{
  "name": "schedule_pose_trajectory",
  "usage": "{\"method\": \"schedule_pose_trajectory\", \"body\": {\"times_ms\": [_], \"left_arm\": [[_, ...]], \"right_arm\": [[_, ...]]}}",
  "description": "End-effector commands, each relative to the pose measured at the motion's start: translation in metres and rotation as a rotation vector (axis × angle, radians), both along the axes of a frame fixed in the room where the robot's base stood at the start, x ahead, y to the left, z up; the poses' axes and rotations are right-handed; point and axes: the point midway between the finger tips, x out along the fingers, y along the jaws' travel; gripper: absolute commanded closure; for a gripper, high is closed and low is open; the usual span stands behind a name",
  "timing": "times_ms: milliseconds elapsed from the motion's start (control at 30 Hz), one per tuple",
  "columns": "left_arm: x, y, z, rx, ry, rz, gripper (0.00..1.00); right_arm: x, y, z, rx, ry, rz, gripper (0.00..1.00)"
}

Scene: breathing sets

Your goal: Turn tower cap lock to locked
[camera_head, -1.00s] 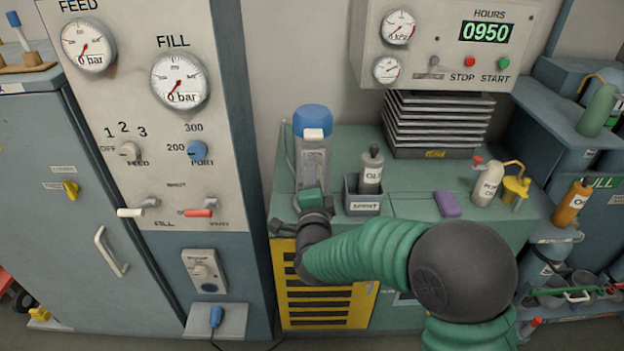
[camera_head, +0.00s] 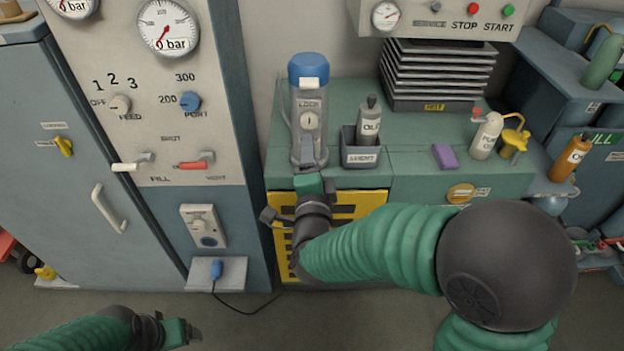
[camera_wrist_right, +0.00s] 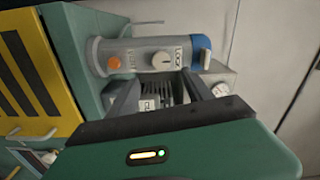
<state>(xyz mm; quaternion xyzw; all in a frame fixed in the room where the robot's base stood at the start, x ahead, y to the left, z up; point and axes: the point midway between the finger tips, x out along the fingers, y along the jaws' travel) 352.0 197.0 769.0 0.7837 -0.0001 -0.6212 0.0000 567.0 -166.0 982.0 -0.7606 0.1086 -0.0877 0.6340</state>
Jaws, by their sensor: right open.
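The tower (camera_head: 308,143) is a grey upright cylinder with a blue cap (camera_head: 307,68) at the back of the green bench. A pale round lock knob (camera_head: 309,120) sits under a LOCK label on its front. In the right wrist view the tower lies sideways, with the knob (camera_wrist_right: 162,61) between the label and an orange button (camera_wrist_right: 114,63). I cannot tell the knob's setting. My right gripper (camera_head: 309,158) is in front of the tower's lower part. In the right wrist view its fingers (camera_wrist_right: 163,82) are apart, with nothing held. My left gripper (camera_head: 188,331) is at the bottom left, far from the tower; its jaws are unclear.
A grey bin (camera_head: 357,157) holding an oil bottle (camera_head: 369,121) stands close to the tower's right. A purple block (camera_head: 445,156) and a white bottle (camera_head: 487,136) are farther right. A tall control panel (camera_head: 160,110) stands to the left. The yellow vented front (camera_head: 372,203) is below.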

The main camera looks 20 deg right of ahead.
Motion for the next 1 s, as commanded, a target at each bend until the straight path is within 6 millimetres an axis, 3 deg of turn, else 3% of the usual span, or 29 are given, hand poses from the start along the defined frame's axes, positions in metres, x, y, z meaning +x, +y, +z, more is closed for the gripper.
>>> {"method": "schedule_pose_trajectory", "body": {"times_ms": [167, 200, 300, 867, 1000], "left_arm": [[0.0, 0.0, -0.004, 0.0, 0.0, 0.0, 0.21], [0.0, 0.0, -0.019, 0.0, -0.001, 0.0, 0.21], [0.0, 0.0, -0.03, 0.0, 0.001, 0.0, 0.21], [0.0, 0.0, -0.032, 0.0, 0.0, 0.0, 0.21], [0.0, 0.0, -0.032, 0.0, 0.0, 0.0, 0.21]], "right_arm": [[-0.049, 0.014, -0.001, -0.002, -0.001, 0.002, 0.41], [-0.053, 0.015, -0.007, 0.001, -0.005, 0.0, 0.41], [-0.063, 0.018, -0.005, 0.0, -0.003, 0.0, 0.41], [-0.07, 0.02, -0.001, 0.001, 0.003, -0.002, 0.41], [-0.063, 0.025, -0.018, -0.064, 0.089, 0.056, 0.41]]}}
